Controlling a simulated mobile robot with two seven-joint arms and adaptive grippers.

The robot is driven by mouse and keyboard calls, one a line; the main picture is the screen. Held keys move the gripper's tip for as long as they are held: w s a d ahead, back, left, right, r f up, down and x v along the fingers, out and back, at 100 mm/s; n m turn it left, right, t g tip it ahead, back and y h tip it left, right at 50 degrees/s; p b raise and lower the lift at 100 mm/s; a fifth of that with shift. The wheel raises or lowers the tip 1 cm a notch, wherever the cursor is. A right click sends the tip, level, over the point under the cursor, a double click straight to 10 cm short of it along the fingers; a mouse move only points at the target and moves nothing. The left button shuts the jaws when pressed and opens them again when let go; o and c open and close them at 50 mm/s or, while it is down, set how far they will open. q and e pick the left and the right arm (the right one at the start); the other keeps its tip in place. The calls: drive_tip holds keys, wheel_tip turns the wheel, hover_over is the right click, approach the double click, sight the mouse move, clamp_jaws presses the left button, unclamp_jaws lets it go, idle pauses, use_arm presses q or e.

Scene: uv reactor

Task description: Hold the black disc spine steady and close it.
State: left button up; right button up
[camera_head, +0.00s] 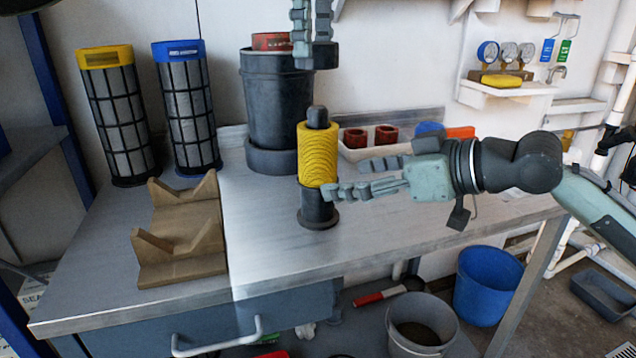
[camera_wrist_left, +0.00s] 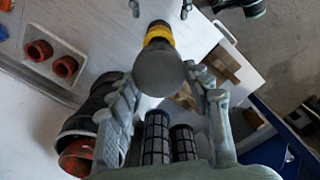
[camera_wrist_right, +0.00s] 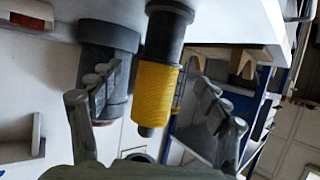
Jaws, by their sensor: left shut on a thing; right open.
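The black disc spine (camera_head: 317,116) stands upright on the bench with a stack of yellow discs (camera_head: 317,155) around it and a black base (camera_head: 318,207) below. The stack also shows in the right wrist view (camera_wrist_right: 157,92) and the left wrist view (camera_wrist_left: 159,36). My left gripper (camera_head: 312,55) is above the spine, shut on a dark round cap (camera_wrist_left: 159,72), apart from the spine top. My right gripper (camera_head: 352,178) is open at the lower right of the stack. In its wrist view the stack appears between the fingers; contact is unclear.
A dark bucket (camera_head: 275,105) stands close behind the stack. A wooden cradle (camera_head: 180,235) and two mesh cartridges, yellow-topped (camera_head: 112,115) and blue-topped (camera_head: 187,105), are at the left. A white tray (camera_head: 365,154) with red rings lies behind. The front bench is clear.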

drive_tip(key=x, duration=1)
drive_tip(key=shift+w+a+f, duration=0.15)
drive_tip(key=shift+a, duration=0.05)
clamp_jaws()
idle(0.6)
